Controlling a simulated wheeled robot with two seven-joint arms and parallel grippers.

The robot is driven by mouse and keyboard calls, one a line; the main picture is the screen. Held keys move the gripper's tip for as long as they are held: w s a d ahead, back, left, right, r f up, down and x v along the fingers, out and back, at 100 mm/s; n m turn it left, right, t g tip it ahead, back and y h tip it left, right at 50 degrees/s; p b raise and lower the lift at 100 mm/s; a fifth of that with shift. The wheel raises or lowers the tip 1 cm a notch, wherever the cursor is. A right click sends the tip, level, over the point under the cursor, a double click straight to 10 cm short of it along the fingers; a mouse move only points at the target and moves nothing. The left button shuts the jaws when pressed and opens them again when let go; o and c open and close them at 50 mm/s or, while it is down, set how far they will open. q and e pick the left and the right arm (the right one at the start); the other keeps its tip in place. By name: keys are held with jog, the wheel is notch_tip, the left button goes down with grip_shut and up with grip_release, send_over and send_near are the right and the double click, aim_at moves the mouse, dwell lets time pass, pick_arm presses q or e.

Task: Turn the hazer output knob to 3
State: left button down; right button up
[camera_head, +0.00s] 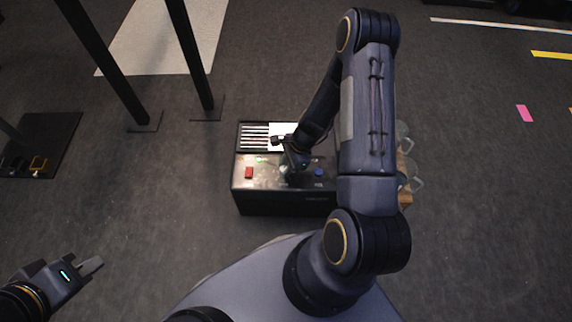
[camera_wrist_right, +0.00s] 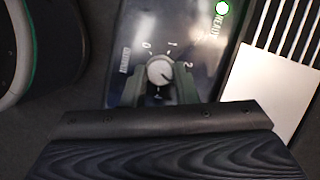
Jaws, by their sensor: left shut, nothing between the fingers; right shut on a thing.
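The hazer (camera_head: 275,202) is a dark box with a metallic control panel on the floor ahead. In the right wrist view its output knob (camera_wrist_right: 160,72) has a pale round cap, with the marks 0, 1 and 2 around it; I see no 3 there. My right gripper (camera_wrist_right: 160,88) is shut on the knob, one finger on each side; it also shows over the panel in the head view (camera_head: 291,174). I cannot tell the exact pointer setting. My left gripper (camera_head: 97,264) is shut and empty, low at the left, far from the hazer.
A red button (camera_head: 249,173) and a blue control (camera_head: 318,172) sit on the panel. A green light (camera_wrist_right: 222,8) beside the word READY is lit. Clear glass mugs (camera_head: 412,182) stand right of the hazer, partly behind my arm. Black posts (camera_head: 197,65) rise behind left.

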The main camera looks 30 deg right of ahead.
dwell(0.3)
jog(key=o, duration=1)
jog(key=p+v, duration=0.3)
jog(key=v, duration=0.4)
jog(key=shift+r, duration=0.35)
jog(key=shift+d, duration=0.1)
